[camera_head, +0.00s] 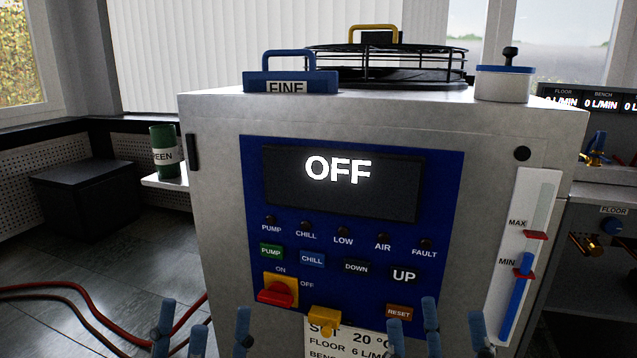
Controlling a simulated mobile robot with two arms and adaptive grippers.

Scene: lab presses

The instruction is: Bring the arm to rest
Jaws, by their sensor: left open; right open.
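My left gripper (203,328) shows at the bottom edge, left of centre, as blue fingertips pointing up and spread apart. My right gripper (437,326) shows at the bottom edge, right of centre, also with blue fingertips spread apart. Both are open, and I see nothing held between the fingers. Both appear in front of the lower part of a white cabinet (215,220). The rest of both arms is out of view below.
The cabinet's blue panel (450,200) has a display (338,205) reading OFF, buttons, a red knob (277,292) and a yellow tap-like part (324,320). Red hoses (75,308) lie on the floor at left. A green container (164,140) stands on a ledge behind.

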